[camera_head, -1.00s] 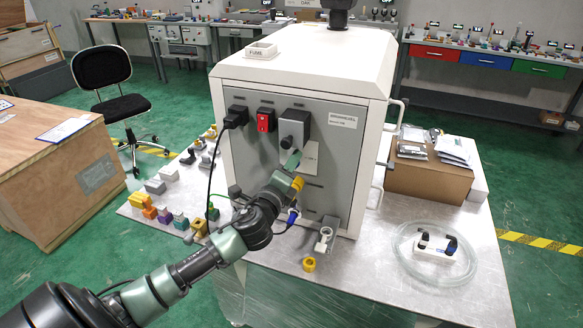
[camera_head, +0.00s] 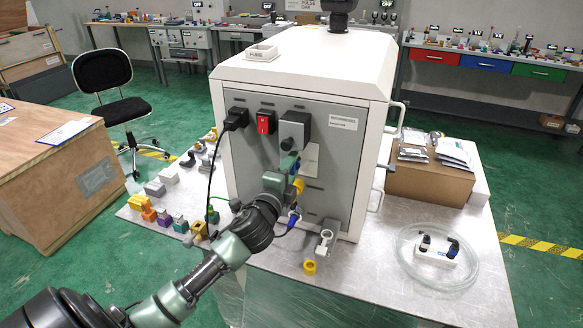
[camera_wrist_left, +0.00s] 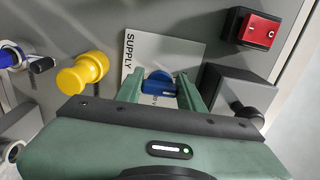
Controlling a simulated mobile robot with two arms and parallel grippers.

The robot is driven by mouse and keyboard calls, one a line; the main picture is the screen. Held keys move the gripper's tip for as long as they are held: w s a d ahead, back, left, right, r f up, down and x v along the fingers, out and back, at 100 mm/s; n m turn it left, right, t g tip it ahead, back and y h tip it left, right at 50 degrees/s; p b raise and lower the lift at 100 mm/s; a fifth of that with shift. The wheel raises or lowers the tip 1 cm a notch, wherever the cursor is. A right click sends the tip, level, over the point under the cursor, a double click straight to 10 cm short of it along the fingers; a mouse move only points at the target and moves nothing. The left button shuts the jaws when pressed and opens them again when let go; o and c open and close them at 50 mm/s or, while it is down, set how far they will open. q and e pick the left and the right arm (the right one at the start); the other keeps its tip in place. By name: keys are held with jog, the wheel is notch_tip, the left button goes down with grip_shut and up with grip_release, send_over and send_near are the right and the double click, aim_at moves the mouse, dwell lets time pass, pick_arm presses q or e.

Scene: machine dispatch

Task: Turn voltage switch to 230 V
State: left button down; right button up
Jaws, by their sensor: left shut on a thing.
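The machine's grey front panel (camera_head: 325,182) faces me in the head view. The voltage switch shows as a blue knob (camera_wrist_left: 160,82) in the left wrist view, beside a white label (camera_wrist_left: 185,54) reading "SUPPLY". My left gripper (camera_head: 290,163) is at the panel, below the grey handle. In the left wrist view its two green fingers (camera_wrist_left: 160,92) are on either side of the blue knob, shut on it. The gripper body hides part of the knob and label, so the setting cannot be read. My right gripper is not in view.
A red rocker switch (camera_head: 265,122) and a grey rotary handle (camera_head: 294,130) sit above the gripper. A yellow knob (camera_wrist_left: 82,73) is close to the fingers. A black cable (camera_head: 211,175) hangs at left. A round clear tray (camera_head: 436,278) stands at right.

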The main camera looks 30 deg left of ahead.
pick_arm(q)
jog(key=shift+f, duration=0.1)
jog(key=c, duration=0.9)
grip_release()
jog(key=b+v, duration=0.2)
jog(key=v, duration=0.6)
